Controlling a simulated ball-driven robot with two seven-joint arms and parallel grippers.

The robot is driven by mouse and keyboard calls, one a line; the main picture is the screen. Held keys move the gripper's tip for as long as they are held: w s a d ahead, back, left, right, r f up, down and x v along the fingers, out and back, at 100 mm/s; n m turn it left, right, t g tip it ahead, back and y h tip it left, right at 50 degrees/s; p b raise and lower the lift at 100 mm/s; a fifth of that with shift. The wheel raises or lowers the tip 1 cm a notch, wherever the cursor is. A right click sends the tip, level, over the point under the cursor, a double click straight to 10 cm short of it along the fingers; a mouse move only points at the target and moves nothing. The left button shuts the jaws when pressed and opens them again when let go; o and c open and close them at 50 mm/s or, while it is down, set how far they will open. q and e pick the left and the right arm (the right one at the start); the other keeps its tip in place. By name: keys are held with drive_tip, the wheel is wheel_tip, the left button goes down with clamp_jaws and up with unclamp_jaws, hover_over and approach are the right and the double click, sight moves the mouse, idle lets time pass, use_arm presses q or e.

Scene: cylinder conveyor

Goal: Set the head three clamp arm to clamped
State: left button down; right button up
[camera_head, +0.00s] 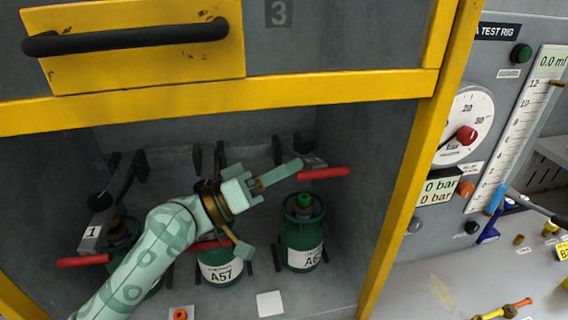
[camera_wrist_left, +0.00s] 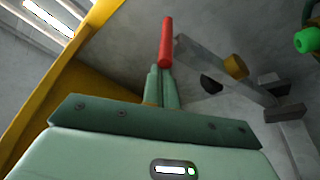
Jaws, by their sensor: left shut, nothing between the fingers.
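The head three clamp arm has a red handle (camera_head: 325,173) at the right of the bay, above the right green cylinder (camera_head: 302,240), and the handle points right, roughly level. My left gripper (camera_head: 298,165) is shut and empty, its fingertips at the handle's left end. In the left wrist view, the closed fingers (camera_wrist_left: 162,86) point at the red handle (camera_wrist_left: 166,42), which looks very near or touching; I cannot tell which. A grey bar (camera_wrist_left: 205,62) with a brass knob (camera_wrist_left: 235,67) runs beside it. My right gripper is not in view.
Cylinder A57 (camera_head: 220,268) stands in the middle; another at left is partly behind my arm. Red handles of the left (camera_head: 83,262) and middle (camera_head: 208,245) clamps lie lower. A yellow frame (camera_head: 398,205) edges the bay at right and above. A gauge panel (camera_head: 465,130) stands right.

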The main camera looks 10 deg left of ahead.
use_arm(q)
drive_tip(key=shift+s+d+f, duration=0.1)
drive_tip(key=shift+s+f, duration=0.05)
drive_tip(key=shift+f, duration=0.05)
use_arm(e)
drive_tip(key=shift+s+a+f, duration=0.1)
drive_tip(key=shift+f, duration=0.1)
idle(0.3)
